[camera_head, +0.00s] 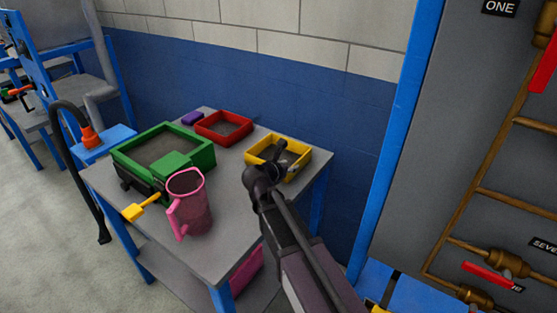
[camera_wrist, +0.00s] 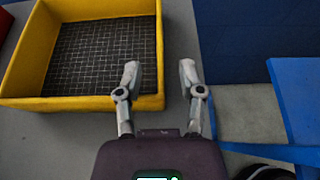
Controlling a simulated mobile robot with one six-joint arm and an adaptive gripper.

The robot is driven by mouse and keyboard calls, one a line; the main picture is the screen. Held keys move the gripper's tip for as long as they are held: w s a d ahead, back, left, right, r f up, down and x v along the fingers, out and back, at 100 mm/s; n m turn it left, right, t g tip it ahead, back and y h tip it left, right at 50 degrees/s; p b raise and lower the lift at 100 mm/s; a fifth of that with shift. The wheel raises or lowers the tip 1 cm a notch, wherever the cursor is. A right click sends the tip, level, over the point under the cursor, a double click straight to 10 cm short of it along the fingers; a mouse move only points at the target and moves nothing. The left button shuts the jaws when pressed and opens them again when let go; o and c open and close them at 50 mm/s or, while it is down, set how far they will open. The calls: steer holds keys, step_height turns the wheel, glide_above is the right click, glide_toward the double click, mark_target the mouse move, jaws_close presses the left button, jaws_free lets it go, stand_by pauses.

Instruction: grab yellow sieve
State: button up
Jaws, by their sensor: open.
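The yellow sieve (camera_head: 305,157) is a square yellow frame with a dark mesh bottom, lying on the right part of the grey table. My arm partly covers its left and near side in the head view. In the wrist view the sieve (camera_wrist: 100,104) fills the upper left, with its near wall and right wall in sight. The left finger overlaps the sieve's near right corner, and the right finger is just outside the right wall. I cannot tell whether a finger touches the sieve.
On the table (camera_head: 225,230) stand a red sieve (camera_head: 224,139), a green sieve (camera_head: 201,155), a purple object (camera_head: 192,118), a pink pitcher (camera_head: 196,208) and a yellow-handled tool (camera_head: 134,211). A blue wall is behind. A panel with pipes (camera_head: 470,190) stands at the right.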

mark_target(295, 164)
steer(key=shift+b+x, duration=0.65)
steer(key=shift+x, duration=1.4)
jaws_close()
